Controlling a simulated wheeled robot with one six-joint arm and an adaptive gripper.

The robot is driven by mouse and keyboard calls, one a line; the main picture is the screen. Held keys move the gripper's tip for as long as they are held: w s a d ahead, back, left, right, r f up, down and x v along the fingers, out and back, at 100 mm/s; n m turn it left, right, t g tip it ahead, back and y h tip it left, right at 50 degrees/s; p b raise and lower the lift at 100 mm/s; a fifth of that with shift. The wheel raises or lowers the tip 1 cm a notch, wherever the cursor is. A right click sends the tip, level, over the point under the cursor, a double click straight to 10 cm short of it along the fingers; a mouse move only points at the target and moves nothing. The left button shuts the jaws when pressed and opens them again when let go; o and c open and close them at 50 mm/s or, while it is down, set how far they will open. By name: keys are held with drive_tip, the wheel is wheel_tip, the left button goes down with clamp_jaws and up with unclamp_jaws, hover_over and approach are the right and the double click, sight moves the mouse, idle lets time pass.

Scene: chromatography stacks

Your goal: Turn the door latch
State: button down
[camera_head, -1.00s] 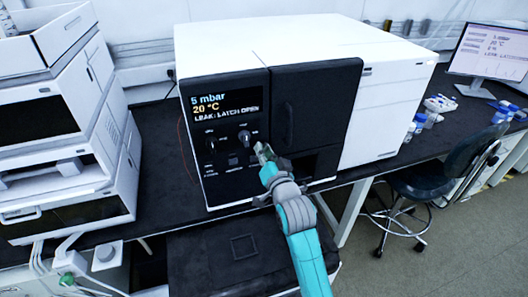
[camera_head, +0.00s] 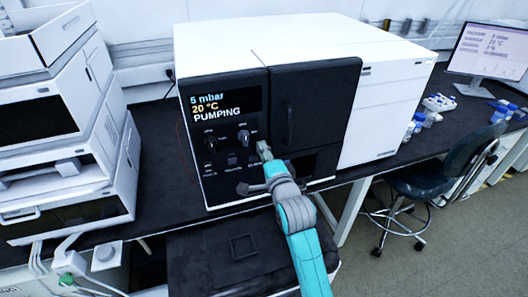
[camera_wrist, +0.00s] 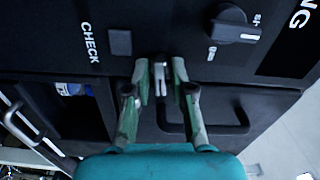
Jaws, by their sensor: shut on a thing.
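The door latch (camera_wrist: 160,78) is a small light-grey lever on the black front panel, seen in the wrist view between my fingertips. My gripper (camera_wrist: 162,72) is shut on it, one green finger on each side. In the head view my gripper (camera_head: 264,151) reaches the panel just left of the dark door (camera_head: 315,105) and hides the latch. The door is closed, and its handle (camera_wrist: 215,128) shows in the wrist view. The instrument's display (camera_head: 222,103) reads 5 mbar, 20 °C and PUMPING.
Knobs (camera_head: 243,136) sit left of my gripper on the panel of the white instrument (camera_head: 300,40). A stacked white unit (camera_head: 65,130) stands at the left. A chair (camera_head: 425,180) and a monitor (camera_head: 490,50) are at the right.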

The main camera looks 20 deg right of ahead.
drive_tip(key=shift+m, duration=0.6)
drive_tip(key=c, duration=1.2)
unclamp_jaws()
drive_tip(key=shift+s, duration=0.1)
drive_tip(key=s, duration=1.1)
drive_tip(key=shift+s, duration=0.4)
